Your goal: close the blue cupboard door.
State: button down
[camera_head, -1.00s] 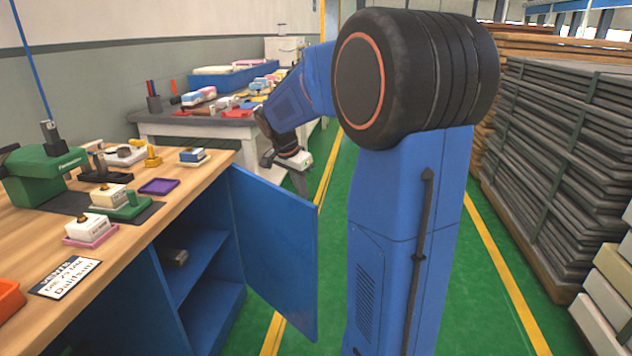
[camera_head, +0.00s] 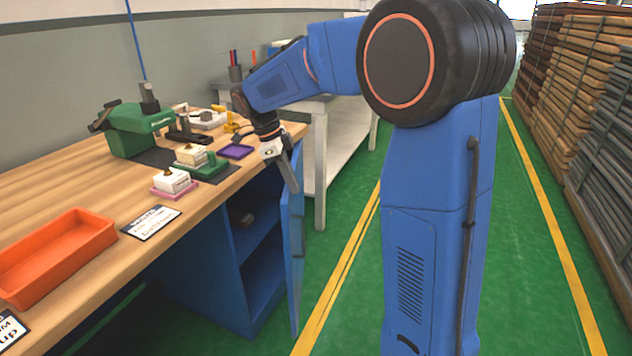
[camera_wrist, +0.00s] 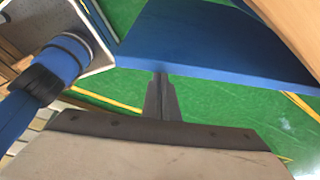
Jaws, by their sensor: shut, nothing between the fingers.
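The blue cupboard door (camera_head: 296,240) stands open, seen nearly edge-on in the head view, sticking out from the front of the blue cupboard (camera_head: 235,285) under the wooden workbench. My gripper (camera_head: 293,186) is shut and empty, pointing down beside the upper part of the door. In the wrist view my shut fingers (camera_wrist: 161,82) end at the lower edge of the broad blue door panel (camera_wrist: 220,45). I cannot tell whether they touch it.
The wooden bench top (camera_head: 75,180) carries an orange tray (camera_head: 58,255), a green machine (camera_head: 135,130) and several small stamp-like items. A grey table (camera_head: 320,150) stands behind the door.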

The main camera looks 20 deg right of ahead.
jog(key=shift+w+a, duration=0.5)
jog(key=shift+a, duration=0.3)
jog(key=shift+w+a, duration=0.45)
jog(key=shift+a, duration=0.4)
jog(key=shift+w+a, duration=0.5)
jog(key=shift+a, duration=0.3)
jog(key=shift+d, duration=0.1)
